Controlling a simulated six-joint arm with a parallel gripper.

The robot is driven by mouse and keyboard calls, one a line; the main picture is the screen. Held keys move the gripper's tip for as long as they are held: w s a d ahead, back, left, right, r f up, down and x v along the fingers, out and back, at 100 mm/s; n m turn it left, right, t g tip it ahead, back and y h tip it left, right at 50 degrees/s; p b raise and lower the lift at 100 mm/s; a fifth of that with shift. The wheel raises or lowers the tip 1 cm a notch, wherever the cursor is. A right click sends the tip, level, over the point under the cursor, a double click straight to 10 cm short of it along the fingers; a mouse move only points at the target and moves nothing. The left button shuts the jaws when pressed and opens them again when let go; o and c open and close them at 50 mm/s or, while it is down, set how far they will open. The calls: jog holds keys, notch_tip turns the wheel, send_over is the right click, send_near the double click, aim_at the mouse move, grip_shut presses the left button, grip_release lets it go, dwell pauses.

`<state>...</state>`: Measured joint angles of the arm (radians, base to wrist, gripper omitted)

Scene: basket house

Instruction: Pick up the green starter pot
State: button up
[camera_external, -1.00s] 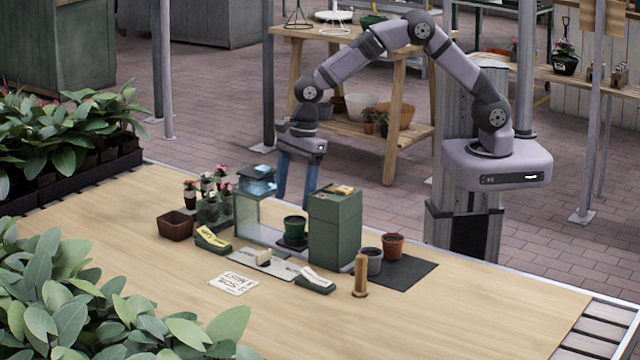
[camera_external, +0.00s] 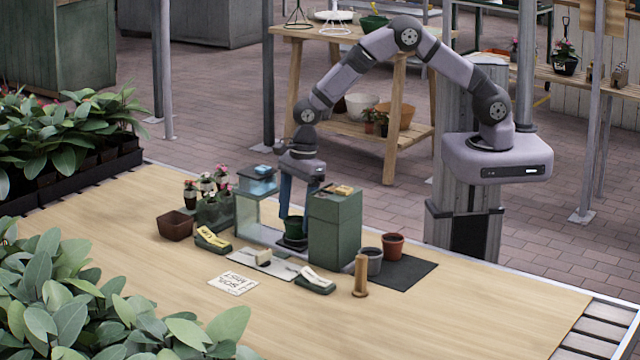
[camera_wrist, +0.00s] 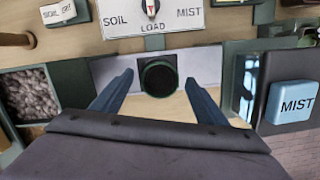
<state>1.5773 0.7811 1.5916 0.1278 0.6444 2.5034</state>
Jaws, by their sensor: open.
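The green starter pot (camera_external: 294,227) stands on a small dark tray (camera_external: 291,244) between the glass-sided box and the tall green box. In the wrist view the green pot (camera_wrist: 158,77) shows from above with dark contents, ahead of and between my two blue fingers. My gripper (camera_external: 300,205) is open, with its fingers pointing down just above and around the pot's spot. The wrist view shows my gripper (camera_wrist: 160,90) with its fingers wide apart and nothing held. Whether a finger touches the pot cannot be told.
The tall green box (camera_external: 335,228) stands close right of the pot, and the glass-sided box (camera_external: 256,215) with a blue MIST button (camera_wrist: 292,101) close left. A SOIL/LOAD/MIST panel (camera_wrist: 125,20) lies in front. A grey pot (camera_external: 372,261) and terracotta pot (camera_external: 392,246) stand right. The table's front right is clear.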

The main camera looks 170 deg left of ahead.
jog(key=shift+w+d+f, duration=0.1)
jog(key=shift+d+f, duration=0.05)
jog(key=shift+f, duration=1.1)
jog(key=c, duration=1.2)
jog(key=shift+c, duration=0.2)
